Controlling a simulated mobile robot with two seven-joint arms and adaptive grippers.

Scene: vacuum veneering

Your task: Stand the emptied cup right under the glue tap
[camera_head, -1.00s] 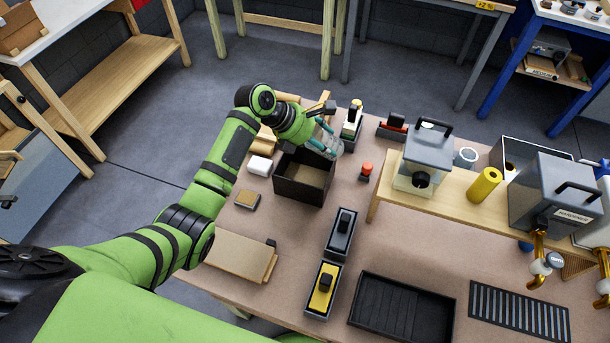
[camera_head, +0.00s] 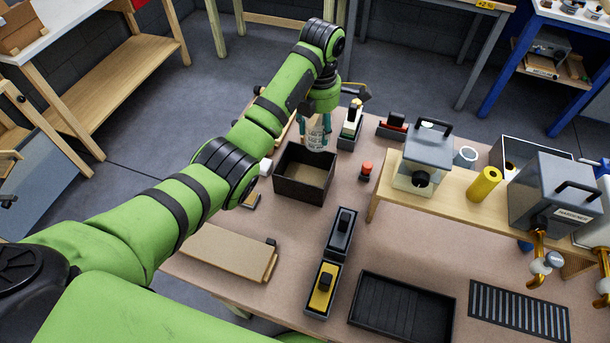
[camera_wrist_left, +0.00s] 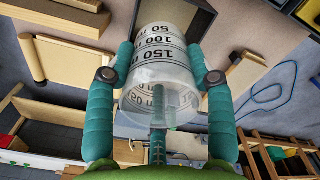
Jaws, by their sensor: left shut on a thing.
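My left gripper (camera_head: 315,128) is shut on a clear cup (camera_head: 318,138). The cup stands nearly upright between the fingers, at the back edge of a dark open box. In the left wrist view the cup (camera_wrist_left: 163,65) has black graduation marks and its open end faces the camera; it looks clear inside. The left gripper's teal fingers (camera_wrist_left: 163,85) press on both its sides. Two brass taps are at the far right: one (camera_head: 540,255) below a grey tank labelled hardener (camera_head: 555,195), the other (camera_head: 604,265) cut by the frame edge. My right gripper is not in view.
The dark box (camera_head: 304,190) stands on the table, with a red-topped item (camera_head: 366,170) to its right. A wooden shelf (camera_head: 440,195) carries a grey machine (camera_head: 426,150) and a yellow roll (camera_head: 485,183). A black tray (camera_head: 402,310) and slatted mat (camera_head: 520,312) lie in front.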

